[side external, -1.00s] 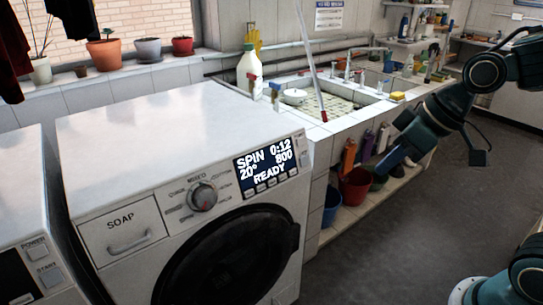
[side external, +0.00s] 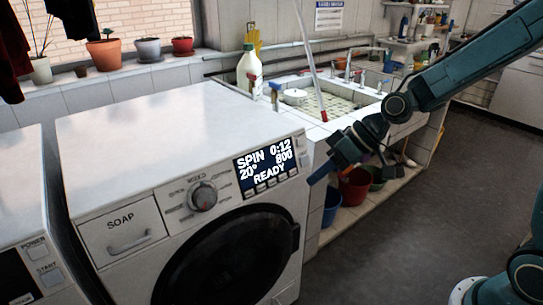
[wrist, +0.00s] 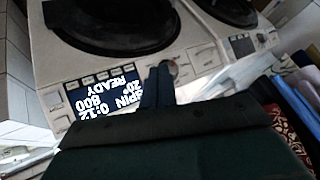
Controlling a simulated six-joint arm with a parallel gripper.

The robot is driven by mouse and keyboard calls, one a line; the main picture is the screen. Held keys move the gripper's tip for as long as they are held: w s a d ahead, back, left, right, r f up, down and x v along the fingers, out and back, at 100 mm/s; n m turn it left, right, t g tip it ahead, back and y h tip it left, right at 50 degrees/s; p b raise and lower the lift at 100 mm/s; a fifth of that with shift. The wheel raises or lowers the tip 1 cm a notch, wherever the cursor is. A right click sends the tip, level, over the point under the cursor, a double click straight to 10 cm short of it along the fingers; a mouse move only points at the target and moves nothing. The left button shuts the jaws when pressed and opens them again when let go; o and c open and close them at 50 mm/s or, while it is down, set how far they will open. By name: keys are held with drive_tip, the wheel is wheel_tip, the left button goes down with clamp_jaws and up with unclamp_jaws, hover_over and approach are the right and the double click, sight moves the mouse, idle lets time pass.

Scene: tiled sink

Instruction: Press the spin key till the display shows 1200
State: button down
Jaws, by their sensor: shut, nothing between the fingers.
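The washing machine (side external: 190,120) has a lit display (side external: 264,163) reading SPIN 0:12, 20°, 800, READY. The display also shows upside down in the wrist view (wrist: 105,101). A row of small keys (side external: 271,184) runs under the display; their labels are too small to read, so I cannot tell which is the spin key. My gripper (side external: 315,179) is shut and empty, just right of the machine's front panel in the side view. In the wrist view its fingertips (wrist: 159,70) appear beside the display, near the dial (wrist: 172,69). They look apart from the panel.
The dial (side external: 202,196) and soap drawer (side external: 122,229) are left of the display. The round door (side external: 230,255) is below. A tiled sink (side external: 330,105) stands behind, with a red bucket (side external: 355,188) and blue bucket (side external: 332,206) underneath. The floor in front is clear.

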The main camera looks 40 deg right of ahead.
drive_tip(key=w+d+f+m+t+y, duration=0.1)
drive_tip(key=w+f+m+t+y, duration=0.2)
drive_tip(key=w+f, duration=0.6)
drive_tip(key=shift+w+d+f+m+t+y, duration=0.15)
drive_tip(key=shift+d+f+m+t+y, duration=0.35)
drive_tip(key=shift+f, duration=1.55)
drive_tip(key=shift+a, duration=0.2)
approach(258, 191)
drive_tip(key=shift+w+a+f, duration=0.25)
drive_tip(key=shift+w+a, duration=0.15)
drive_tip(key=shift+a, duration=0.35)
drive_tip(key=shift+w+a+f, duration=0.25)
drive_tip(key=shift+w+a, duration=0.1)
drive_tip(key=shift+a, duration=0.45)
drive_tip(key=shift+w+a+f, duration=0.25)
drive_tip(key=shift+w+a, duration=0.15)
drive_tip(key=shift+a, duration=0.35)
drive_tip(key=shift+w+f, duration=0.25)
drive_tip(key=shift+w, duration=0.55)
drive_tip(key=shift+s+r, duration=0.1)
drive_tip(key=shift+s, duration=0.05)
idle(0.5)
drive_tip(key=shift+s+r, duration=0.2)
drive_tip(key=shift+s, duration=0.4)
